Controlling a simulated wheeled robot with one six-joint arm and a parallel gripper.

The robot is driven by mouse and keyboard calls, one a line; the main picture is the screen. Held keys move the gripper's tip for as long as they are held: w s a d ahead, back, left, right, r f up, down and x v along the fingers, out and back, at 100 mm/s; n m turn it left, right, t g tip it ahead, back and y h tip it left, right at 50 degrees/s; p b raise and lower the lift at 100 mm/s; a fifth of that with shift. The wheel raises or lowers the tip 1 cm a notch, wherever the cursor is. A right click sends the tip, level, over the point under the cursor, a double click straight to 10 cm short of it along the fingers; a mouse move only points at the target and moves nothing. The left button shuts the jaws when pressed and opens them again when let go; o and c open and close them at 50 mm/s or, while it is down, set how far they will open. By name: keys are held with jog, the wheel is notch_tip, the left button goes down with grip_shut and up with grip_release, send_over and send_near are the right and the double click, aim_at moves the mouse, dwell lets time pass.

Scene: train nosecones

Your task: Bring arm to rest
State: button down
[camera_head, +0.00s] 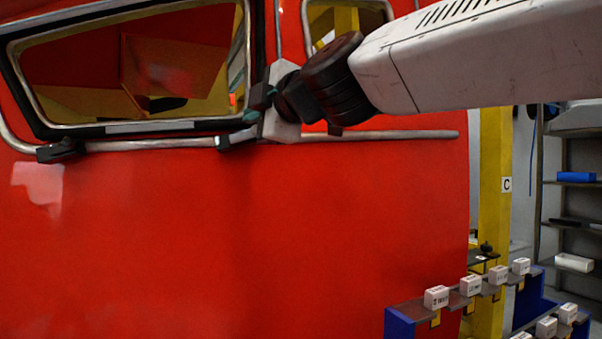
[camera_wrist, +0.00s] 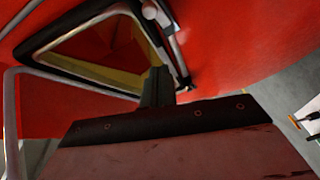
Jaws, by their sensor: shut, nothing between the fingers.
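My arm reaches in from the upper right in the head view, in front of a red train nosecone (camera_head: 250,220). My gripper (camera_head: 250,107) is at the lower right corner of the framed window (camera_head: 130,75), close to the metal rail (camera_head: 340,136) below it. I cannot tell whether it touches the rail or frame. In the wrist view my gripper (camera_wrist: 158,78) shows as a dark narrow shape with its fingers together, in front of the nosecone (camera_wrist: 225,40) and its window (camera_wrist: 95,50). No held object shows.
A yellow post (camera_head: 492,180) marked C stands right of the nosecone. A blue-ended rack (camera_head: 400,322) with several small white boxes is at the lower right. Grey shelves (camera_head: 575,205) stand behind. Floor (camera_wrist: 290,95) shows at the right in the wrist view.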

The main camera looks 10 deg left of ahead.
notch_tip(320, 180, down, 8)
jog(key=s+m+g+h, duration=0.1)
jog(key=s+m+g, duration=0.2)
jog(key=m+g, duration=0.1)
jog(key=s+d+f+m+g+h, duration=0.3)
jog(key=d+f+m, duration=0.4)
jog(key=d+f, duration=0.55)
jog(key=s+d+f+m+g+h, duration=0.1)
jog(key=s+d+f+m+h, duration=0.2)
jog(key=d, duration=0.8)
jog(key=s+d+f+m+g+h, duration=0.1)
jog(key=s+d+f+m+h, duration=0.2)
jog(key=s+d+f+m, duration=0.4)
jog(key=s+d+f+m+g+h, duration=0.1)
jog(key=s+d+f+m+h, duration=0.2)
jog(key=d+f, duration=0.7)
jog(key=s+d+m, duration=0.2)
jog(key=s+d, duration=0.2)
jog(key=d, duration=0.1)
jog(key=shift+s, duration=0.35)
jog(key=shift+a, duration=0.1)
